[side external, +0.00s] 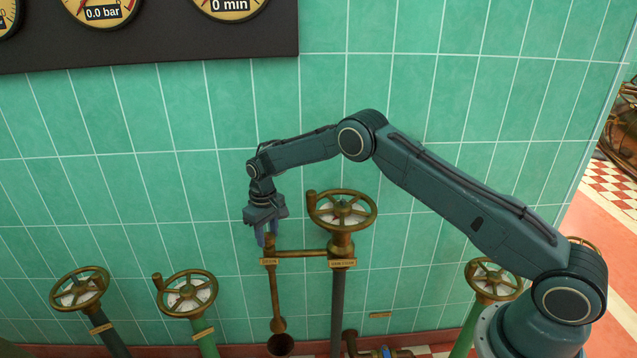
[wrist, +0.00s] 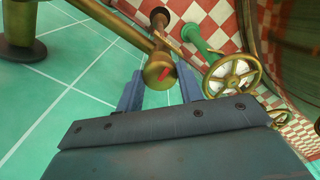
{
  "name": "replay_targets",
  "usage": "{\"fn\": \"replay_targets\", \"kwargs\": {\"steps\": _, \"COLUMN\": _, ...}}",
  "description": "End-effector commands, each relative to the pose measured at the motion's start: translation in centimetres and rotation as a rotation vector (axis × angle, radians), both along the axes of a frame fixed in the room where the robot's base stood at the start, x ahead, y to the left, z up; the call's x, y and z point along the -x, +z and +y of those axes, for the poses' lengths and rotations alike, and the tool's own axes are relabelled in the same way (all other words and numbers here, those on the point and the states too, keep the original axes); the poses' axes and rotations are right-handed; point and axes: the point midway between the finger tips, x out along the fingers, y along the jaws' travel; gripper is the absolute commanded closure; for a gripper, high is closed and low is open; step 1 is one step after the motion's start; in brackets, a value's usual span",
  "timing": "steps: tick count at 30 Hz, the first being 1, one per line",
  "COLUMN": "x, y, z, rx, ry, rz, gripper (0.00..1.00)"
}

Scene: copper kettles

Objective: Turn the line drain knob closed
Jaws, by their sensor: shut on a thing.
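The drain knob is a round brass cap with a red mark (wrist: 156,72), at the end of a brass side pipe in the wrist view. The blue-grey fingers of my gripper (wrist: 160,86) stand on either side of it, shut on it. In the side external view my gripper (side external: 267,236) points down at the top of the thin brass drain pipe (side external: 274,295); the fingers mostly hide the knob there. A small brass label (side external: 268,262) sits just below; its lettering is too small to read surely. The red mark points up and right in the wrist view.
A large brass handwheel (side external: 342,210) stands close on the right of my gripper, joined by a horizontal brass pipe (side external: 302,253). More handwheels stand left (side external: 187,293) and right (side external: 493,279). A green tiled wall (side external: 120,180) is behind, with a dark gauge panel (side external: 150,50) above.

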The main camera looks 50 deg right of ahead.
Motion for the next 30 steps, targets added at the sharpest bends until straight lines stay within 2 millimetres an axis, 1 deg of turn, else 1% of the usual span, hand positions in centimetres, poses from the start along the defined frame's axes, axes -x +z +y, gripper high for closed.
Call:
{"fn": "replay_targets", "kwargs": {"steps": 3, "x": -0.06, "y": 0.04, "z": 0.03, "rx": 0.000, "ry": -0.048, "rz": -0.002, "gripper": 0.86}}
{"fn": "replay_targets", "kwargs": {"steps": 9, "x": -0.06, "y": 0.04, "z": 0.03, "rx": 0.000, "ry": -0.090, "rz": -0.002, "gripper": 0.86}}
{"fn": "replay_targets", "kwargs": {"steps": 20, "x": -0.06, "y": 0.04, "z": 0.02, "rx": 0.000, "ry": -0.096, "rz": -0.002, "gripper": 0.86}}
{"fn": "replay_targets", "kwargs": {"steps": 21, "x": -0.06, "y": 0.04, "z": 0.02, "rx": 0.000, "ry": -0.096, "rz": -0.002, "gripper": 0.61}}
{"fn": "replay_targets", "kwargs": {"steps": 23, "x": -0.06, "y": 0.04, "z": 0.02, "rx": 0.000, "ry": -0.096, "rz": -0.002, "gripper": 0.49}}
{"fn": "replay_targets", "kwargs": {"steps": 24, "x": -0.06, "y": 0.04, "z": 0.02, "rx": 0.000, "ry": -0.096, "rz": -0.002, "gripper": 0.42}}
{"fn": "replay_targets", "kwargs": {"steps": 30, "x": -0.03, "y": 0.02, "z": 0.01, "rx": 0.000, "ry": -0.095, "rz": -0.001, "gripper": 0.41}}
